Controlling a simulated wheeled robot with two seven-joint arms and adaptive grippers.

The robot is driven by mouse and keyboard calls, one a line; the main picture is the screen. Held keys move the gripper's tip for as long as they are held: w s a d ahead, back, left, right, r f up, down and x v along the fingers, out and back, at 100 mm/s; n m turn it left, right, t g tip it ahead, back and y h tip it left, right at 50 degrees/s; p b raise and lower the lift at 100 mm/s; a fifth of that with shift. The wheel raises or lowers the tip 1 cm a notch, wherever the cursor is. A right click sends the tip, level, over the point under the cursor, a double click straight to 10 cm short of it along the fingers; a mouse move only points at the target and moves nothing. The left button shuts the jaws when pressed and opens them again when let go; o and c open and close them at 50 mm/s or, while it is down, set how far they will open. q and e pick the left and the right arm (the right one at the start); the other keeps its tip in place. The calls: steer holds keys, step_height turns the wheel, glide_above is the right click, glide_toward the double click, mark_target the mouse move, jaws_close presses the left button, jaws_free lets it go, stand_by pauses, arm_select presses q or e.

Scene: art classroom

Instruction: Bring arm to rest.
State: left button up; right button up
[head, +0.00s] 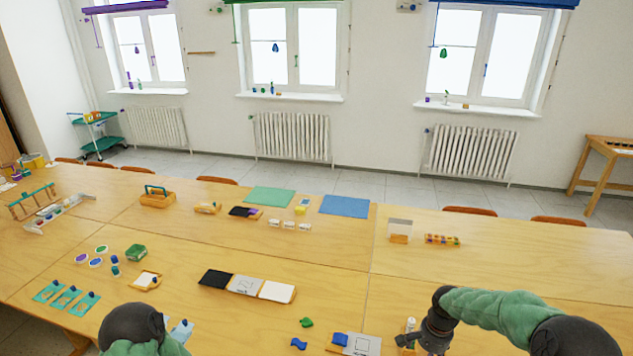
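My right arm (500,310), with a green sleeve and dark joints, reaches in from the lower right and bends down over the front of the table (330,240). Its dark gripper (410,341) is low at the front edge of the picture, next to a small white upright item (410,325). The gripper is too small and dark to tell whether its fingers are open or shut, or whether they touch that item. Of my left arm (133,330) only a dark joint and green sleeve show at the bottom left. My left gripper is out of view.
A grey-white board with a blue block (340,339) lies left of my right gripper. Blue (298,343) and green (306,322) pieces lie nearby. A row of black, grey and white panels (246,286) is farther left. The table right of centre is mostly bare.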

steer(key=s+a+f+n+y+b, duration=0.25)
steer(key=s+a+f, duration=0.25)
steer(key=a+f, duration=0.5)
steer(key=s+a+f+n+b, duration=0.2)
steer(key=s+a+f, duration=0.3)
steer(key=s+f, duration=0.3)
steer(key=s+a+f+n+b, duration=0.3)
steer(key=s+f, duration=0.5)
steer(key=s, duration=0.3)
steer(key=shift+s+a+f+y+b, duration=0.2)
steer(key=shift+a+y+b, duration=0.25)
steer(key=shift+a+b, duration=0.35)
